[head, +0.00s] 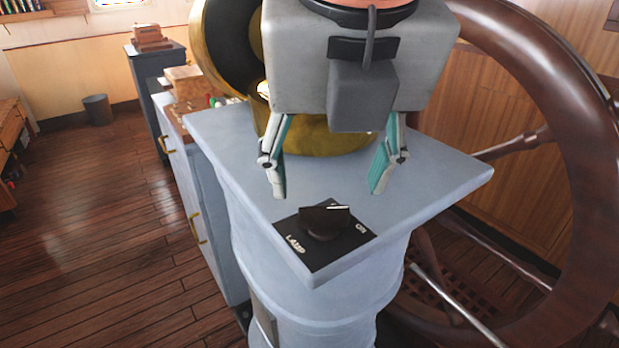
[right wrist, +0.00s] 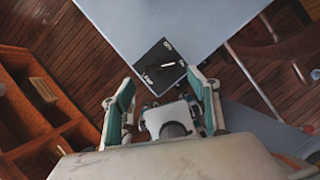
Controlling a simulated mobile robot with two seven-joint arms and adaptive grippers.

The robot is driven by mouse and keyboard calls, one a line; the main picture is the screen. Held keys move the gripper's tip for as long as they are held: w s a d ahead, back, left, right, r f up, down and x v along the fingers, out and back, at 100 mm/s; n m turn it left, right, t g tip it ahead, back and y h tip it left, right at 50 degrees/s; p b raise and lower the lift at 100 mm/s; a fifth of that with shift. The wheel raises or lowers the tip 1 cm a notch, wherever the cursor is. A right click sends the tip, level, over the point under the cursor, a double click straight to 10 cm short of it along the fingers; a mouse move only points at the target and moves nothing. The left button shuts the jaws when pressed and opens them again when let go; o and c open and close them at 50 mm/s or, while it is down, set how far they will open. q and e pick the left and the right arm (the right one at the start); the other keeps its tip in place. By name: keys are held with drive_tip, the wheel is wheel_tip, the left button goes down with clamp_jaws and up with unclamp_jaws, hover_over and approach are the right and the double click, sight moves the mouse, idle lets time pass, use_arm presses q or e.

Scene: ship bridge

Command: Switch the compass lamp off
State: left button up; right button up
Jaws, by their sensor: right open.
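In the right wrist view the knob (right wrist: 165,64) shows beyond the fingertips. The brass compass housing (head: 330,138) stands behind, mostly hidden by my gripper. My right gripper (head: 329,194) is open and empty, its fingers pointing down above the top, just behind the knob in the head view. No contact with the knob shows.
A large wooden steering wheel (head: 560,100) stands close on the right. A pale cabinet (head: 190,180) with cluttered top is on the left behind the pedestal. A dark bin (head: 97,109) stands at the far wall. The wooden floor (head: 90,230) at left is clear.

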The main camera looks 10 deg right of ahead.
sight(324, 210)
drive_tip(key=b+x, duration=0.1)
drive_tip(key=x, duration=0.6)
drive_tip(key=c, duration=1.1)
